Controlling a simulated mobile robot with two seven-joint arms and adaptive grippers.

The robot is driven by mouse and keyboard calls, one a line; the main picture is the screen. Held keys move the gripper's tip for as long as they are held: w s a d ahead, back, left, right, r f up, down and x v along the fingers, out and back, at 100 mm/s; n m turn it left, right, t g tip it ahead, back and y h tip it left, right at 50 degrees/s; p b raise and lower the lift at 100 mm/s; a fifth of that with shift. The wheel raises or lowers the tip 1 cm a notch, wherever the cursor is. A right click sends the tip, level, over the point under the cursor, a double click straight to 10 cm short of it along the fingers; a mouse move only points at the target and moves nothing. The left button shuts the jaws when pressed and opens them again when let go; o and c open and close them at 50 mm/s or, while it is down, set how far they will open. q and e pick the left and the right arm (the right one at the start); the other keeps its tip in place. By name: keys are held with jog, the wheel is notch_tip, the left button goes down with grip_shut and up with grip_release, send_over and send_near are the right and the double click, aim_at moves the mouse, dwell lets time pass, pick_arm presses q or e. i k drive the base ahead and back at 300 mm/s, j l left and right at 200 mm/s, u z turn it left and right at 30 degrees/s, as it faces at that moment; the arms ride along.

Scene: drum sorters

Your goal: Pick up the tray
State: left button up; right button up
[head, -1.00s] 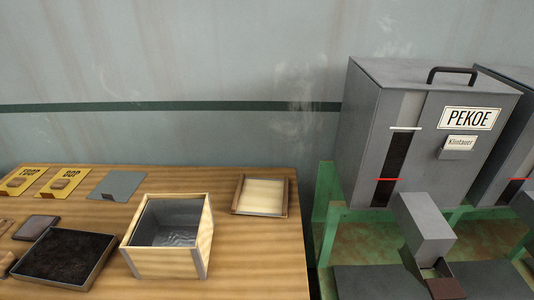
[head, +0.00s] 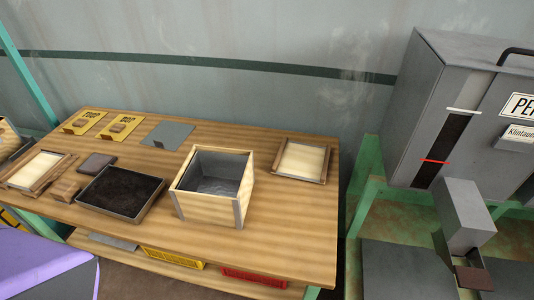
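Several tray-like things lie on the wooden table. A dark shallow tray (head: 108,208) filled with black material lies left of the middle, beside a wooden box. A wood-framed tray with a cream bottom (head: 301,159) lies at the table's right end. Another wood-framed tray with a cream inside (head: 34,171) lies at the left end. I cannot tell which one the task means. Neither of my grippers is in view.
A wooden box with a grey metal lining (head: 209,205) stands mid-table. Yellow cards (head: 84,122), a grey plate (head: 167,136) and small wooden blocks (head: 66,190) lie around it. Red (head: 252,276) and yellow bins sit below. A grey PEKOE machine (head: 485,120) stands right, a purple surface (head: 40,270) lower left.

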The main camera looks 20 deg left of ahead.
aim_at(125, 195)
jog(key=u, duration=0.45)
jog(key=j+u, duration=0.15)
jog(key=u, duration=0.25)
jog(key=j+u, duration=0.1)
jog(key=u, duration=0.35)
jog(key=j+u, duration=0.1)
jog(key=u, duration=0.3)
